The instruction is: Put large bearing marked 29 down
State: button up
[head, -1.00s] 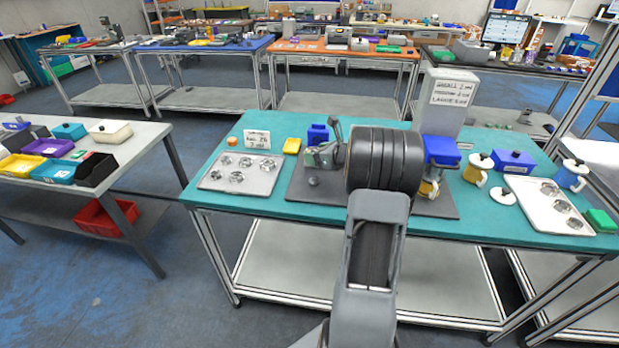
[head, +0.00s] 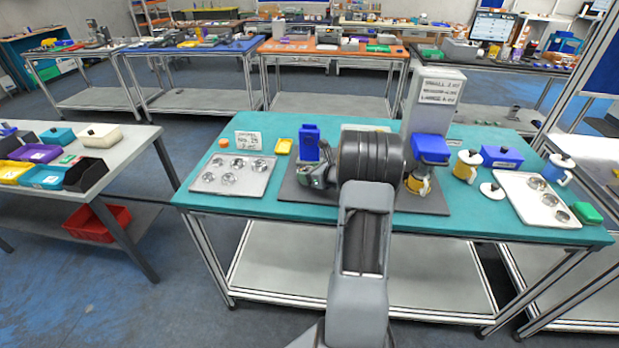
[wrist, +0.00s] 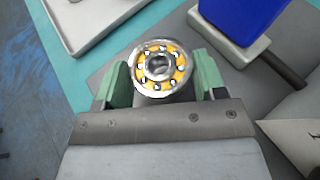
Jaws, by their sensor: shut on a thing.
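My gripper (wrist: 160,85) has green fingers on both sides of a bearing (wrist: 158,68) with a silver ring, yellow cage and several balls. The bearing is held with its face toward the wrist camera; no number is legible on it. The dark grey mat (wrist: 118,40) lies beneath; the wrist view does not make clear whether the bearing touches it. In the head view my gripper (head: 318,173) is low over the left part of the mat (head: 290,190), partly covered by my arm, and the bearing cannot be made out.
A tray (head: 200,180) with several bearings and a sign (head: 252,144) stand left. A blue upright object (head: 309,142) is just behind my gripper. A grey column (head: 431,105), blue box (head: 430,149), mugs (head: 466,166) and white tray (head: 525,213) stand right.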

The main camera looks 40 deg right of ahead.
jog(key=shift+f, duration=1)
jog(key=shift+f, duration=0.15)
jog(key=shift+f+b, duration=0.1)
jog(key=shift+b, duration=0.2)
jog(key=o, duration=1.2)
jog(key=shift+p, duration=0.4)
